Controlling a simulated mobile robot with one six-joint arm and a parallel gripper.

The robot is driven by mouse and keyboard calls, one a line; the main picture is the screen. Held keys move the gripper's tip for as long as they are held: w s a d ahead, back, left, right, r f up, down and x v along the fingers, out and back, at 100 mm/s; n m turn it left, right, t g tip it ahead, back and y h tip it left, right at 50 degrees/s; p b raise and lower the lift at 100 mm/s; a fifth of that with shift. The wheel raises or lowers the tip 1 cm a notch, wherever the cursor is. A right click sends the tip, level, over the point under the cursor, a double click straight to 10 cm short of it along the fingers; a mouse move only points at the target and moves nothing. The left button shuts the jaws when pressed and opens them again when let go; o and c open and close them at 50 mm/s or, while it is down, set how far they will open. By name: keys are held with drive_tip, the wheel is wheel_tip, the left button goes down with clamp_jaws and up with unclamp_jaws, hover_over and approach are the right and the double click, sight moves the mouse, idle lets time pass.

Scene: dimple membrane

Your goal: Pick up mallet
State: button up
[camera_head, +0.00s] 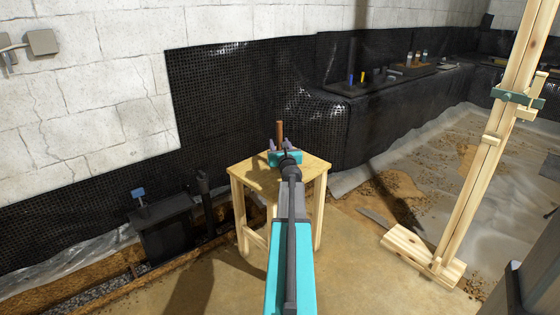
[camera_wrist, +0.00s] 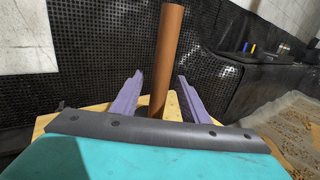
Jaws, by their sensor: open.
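A brown cylindrical handle, seemingly the mallet's (camera_head: 279,130), stands upright above the small wooden table (camera_head: 314,167). My gripper (camera_head: 279,146) is at the table, close to the handle; in the wrist view my gripper (camera_wrist: 159,78) is open, with space on both sides of the handle.
A dimpled black membrane (camera_head: 235,100) covers the wall behind the table. A dark box (camera_head: 165,232) stands at left. A wooden post on a foot (camera_head: 425,253) stands at right. A black ledge with several small items (camera_head: 385,76) is at the back right.

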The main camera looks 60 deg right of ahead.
drive_tip(key=shift+c, duration=0.3)
clamp_jaws()
idle(1.3)
